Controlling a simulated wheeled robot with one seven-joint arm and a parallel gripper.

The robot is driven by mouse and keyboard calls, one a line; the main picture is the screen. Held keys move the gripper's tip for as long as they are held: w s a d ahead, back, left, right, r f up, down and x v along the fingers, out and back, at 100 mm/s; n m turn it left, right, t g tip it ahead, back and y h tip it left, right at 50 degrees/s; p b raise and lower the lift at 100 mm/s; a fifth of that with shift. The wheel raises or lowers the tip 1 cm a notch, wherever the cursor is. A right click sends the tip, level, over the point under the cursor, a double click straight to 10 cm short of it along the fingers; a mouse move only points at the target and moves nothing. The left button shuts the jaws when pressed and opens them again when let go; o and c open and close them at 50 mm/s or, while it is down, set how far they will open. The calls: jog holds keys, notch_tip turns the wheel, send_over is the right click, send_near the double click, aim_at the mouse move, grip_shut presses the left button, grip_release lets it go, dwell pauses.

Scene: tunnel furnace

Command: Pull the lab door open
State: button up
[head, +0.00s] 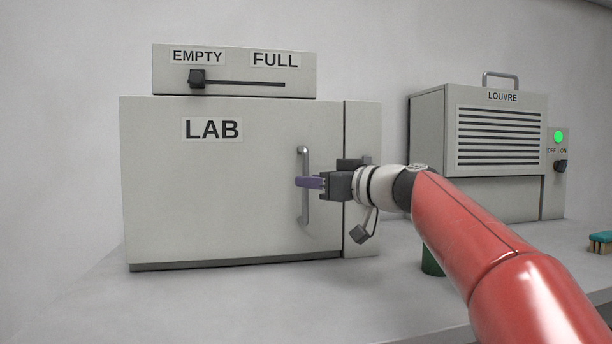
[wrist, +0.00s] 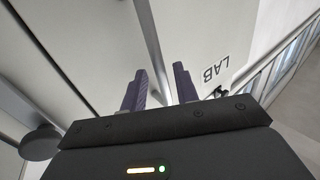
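The lab door (head: 220,200) is a pale grey panel with a LAB label, and it looks shut, flush with the cabinet front. Its upright grey bar handle (head: 305,213) is near the door's right edge. I cannot tell whether either finger touches the bar.
A box with a slider (head: 197,79) between EMPTY and FULL sits on top of the cabinet. A louvred unit (head: 490,185) with a green light (head: 558,136) stands to the right. A green object (head: 432,262) is partly hidden behind my arm. The counter before the door is clear.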

jog(key=shift+p+x, duration=0.3)
jog(key=shift+x, duration=1)
grip_shut()
